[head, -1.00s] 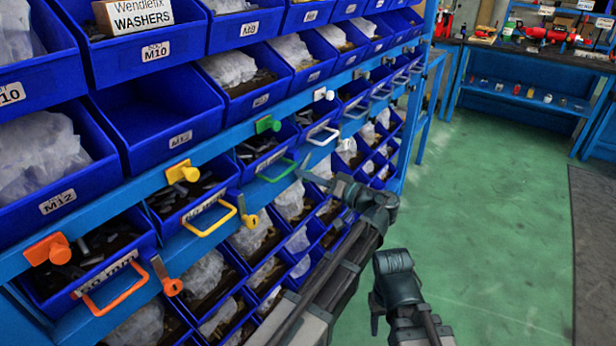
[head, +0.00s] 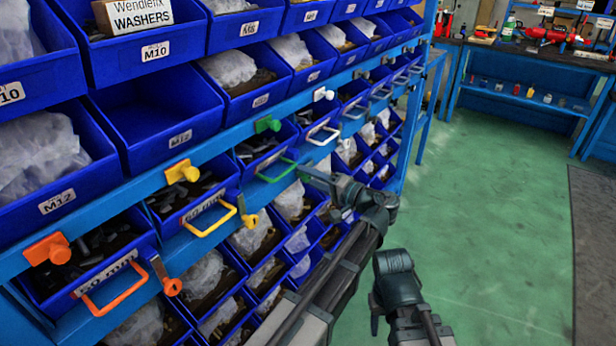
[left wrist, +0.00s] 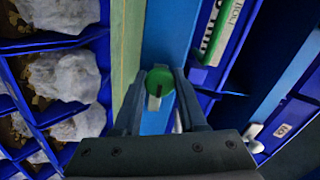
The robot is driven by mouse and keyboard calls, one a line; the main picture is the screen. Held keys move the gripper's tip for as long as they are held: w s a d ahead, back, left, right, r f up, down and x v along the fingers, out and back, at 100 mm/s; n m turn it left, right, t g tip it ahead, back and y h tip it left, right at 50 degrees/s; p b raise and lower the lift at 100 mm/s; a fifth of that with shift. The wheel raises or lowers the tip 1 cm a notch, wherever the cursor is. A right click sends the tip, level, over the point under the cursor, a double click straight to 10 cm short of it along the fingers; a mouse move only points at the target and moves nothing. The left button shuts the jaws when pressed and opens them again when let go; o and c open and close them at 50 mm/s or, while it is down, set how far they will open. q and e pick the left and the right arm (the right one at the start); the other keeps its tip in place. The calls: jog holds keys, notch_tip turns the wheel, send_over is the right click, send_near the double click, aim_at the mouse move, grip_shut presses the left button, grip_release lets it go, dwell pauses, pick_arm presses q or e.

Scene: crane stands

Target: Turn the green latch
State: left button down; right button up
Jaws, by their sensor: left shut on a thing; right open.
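The green latch (left wrist: 160,80) shows in the left wrist view as a round green end with a dark slot, on a blue rail. My left gripper (left wrist: 158,102) is shut on it, one finger on each side. In the head view my left gripper (head: 307,177) reaches the rack just right of the green drawer handle (head: 276,169) and hides the latch there. A green knob (head: 267,124) sits on the rail above that handle. My right gripper (head: 376,318) is open and empty, low in the head view, away from the rack.
An orange latch (head: 166,277) and a yellow latch (head: 247,213) hang beside their own drawer handles to the left. Blue bins with bagged parts fill the rack above and below. Green floor (head: 480,230) is clear on the right, with a blue workbench (head: 520,95) behind.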

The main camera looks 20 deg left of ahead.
dwell(0.4)
pick_arm(q)
jog(key=shift+c, duration=2.3)
grip_release()
jog(key=shift+d, duration=0.1)
pick_arm(e)
jog(key=shift+d, duration=0.1)
